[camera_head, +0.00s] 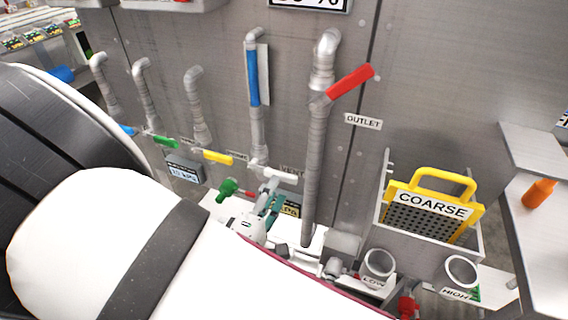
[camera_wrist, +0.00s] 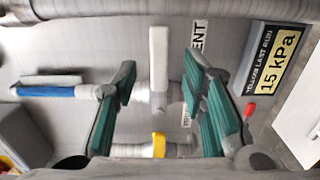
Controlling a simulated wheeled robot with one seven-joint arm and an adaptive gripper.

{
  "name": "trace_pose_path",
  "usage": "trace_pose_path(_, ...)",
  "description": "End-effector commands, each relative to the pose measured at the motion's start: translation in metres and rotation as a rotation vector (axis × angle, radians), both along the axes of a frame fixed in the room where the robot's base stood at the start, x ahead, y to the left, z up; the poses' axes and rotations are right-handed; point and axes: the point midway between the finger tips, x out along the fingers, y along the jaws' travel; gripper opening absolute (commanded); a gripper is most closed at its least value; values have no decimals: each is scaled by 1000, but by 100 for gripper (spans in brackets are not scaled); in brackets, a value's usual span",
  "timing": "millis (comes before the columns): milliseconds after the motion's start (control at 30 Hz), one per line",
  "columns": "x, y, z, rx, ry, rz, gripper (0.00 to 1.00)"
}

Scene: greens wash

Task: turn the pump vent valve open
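The vent valve has a white lever (camera_head: 281,175) beside a VENT label on the grey panel. In the wrist view the white lever (camera_wrist: 158,57) stands crosswise to its grey pipe, with the VENT label (camera_wrist: 198,40) to its right. My gripper (camera_wrist: 159,80) is open, with teal-padded fingers to the left and right of the lever. The lever shows between the fingertips, apparently untouched; the depth gap is unclear. In the head view my gripper (camera_head: 268,203) is just below the lever, partly hidden by my arm.
A yellow lever (camera_head: 217,157), a green lever (camera_head: 165,142) and a blue lever (camera_head: 253,77) are on neighbouring pipes. A red lever (camera_head: 350,83) marks the outlet pipe. A pressure display (camera_wrist: 277,62) is right of my fingers. A COARSE basket (camera_head: 432,208) stands right.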

Motion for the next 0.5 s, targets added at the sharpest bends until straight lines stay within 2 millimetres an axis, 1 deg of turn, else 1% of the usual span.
trace_pose_path(33, 10, -5, 0, -1, -2, -4, 38)
trace_pose_path(200, 35, -13, 0, 0, -1, -3, 38)
trace_pose_path(333, 48, -18, 0, 0, 0, -2, 38)
trace_pose_path(500, 54, -20, 0, 0, 0, -1, 38)
